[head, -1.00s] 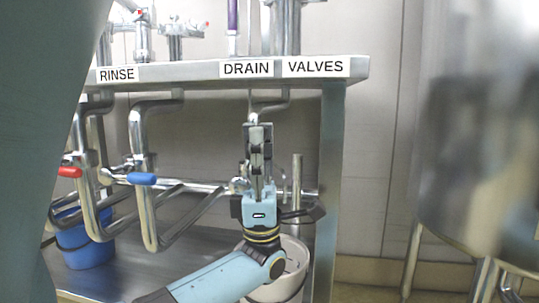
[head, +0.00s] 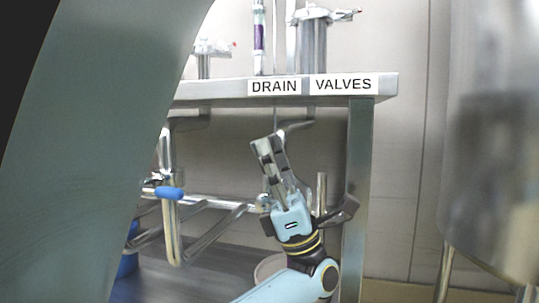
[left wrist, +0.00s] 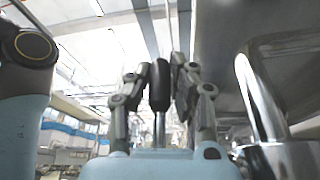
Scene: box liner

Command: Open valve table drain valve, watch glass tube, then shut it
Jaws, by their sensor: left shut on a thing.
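My left gripper (head: 266,146) is under the valve table (head: 220,92), below the DRAIN label (head: 274,87), its fingers tilted up and left. In the left wrist view, its fingers (left wrist: 160,92) are shut on a black drain valve handle (left wrist: 160,84) on a thin metal stem. The handle is hidden behind the fingers in the head view. A bent drain pipe (head: 296,126) comes down beside the fingers. The glass tube (head: 259,38) stands above the table edge, purple in its lower part and paler above; its top is cut off. My right gripper is out of view.
A blue-handled valve (head: 169,193) sits on pipework to the left. A table leg (head: 357,190) stands right of my gripper, and a pale bucket (head: 268,268) is below. A large steel vessel (head: 490,150) fills the right side.

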